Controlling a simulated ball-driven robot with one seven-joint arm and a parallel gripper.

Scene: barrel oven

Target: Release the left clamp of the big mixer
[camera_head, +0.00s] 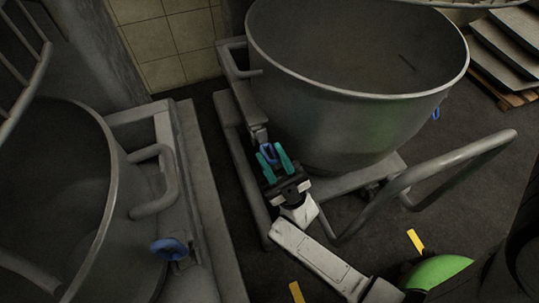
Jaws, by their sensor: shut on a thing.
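The big mixer's grey bowl (335,105) stands on its wheeled frame in the upper middle of the head view. The left clamp's blue handle (267,150) is on the bowl's left side, at the end of a grey bracket. My gripper (273,152) has teal fingers, one on each side of this handle, and is shut on it. The fingers partly hide the handle, so the clamp's exact position is hard to tell. A second blue clamp handle (436,113) shows at the bowl's right side, apart from my gripper.
A smaller bowl (120,215) with a blue knob (168,248) stands at the left. A curved push bar (450,160) rises right of my arm. Stacked trays (500,50) sit on a pallet at upper right. Dark floor with yellow marks lies between.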

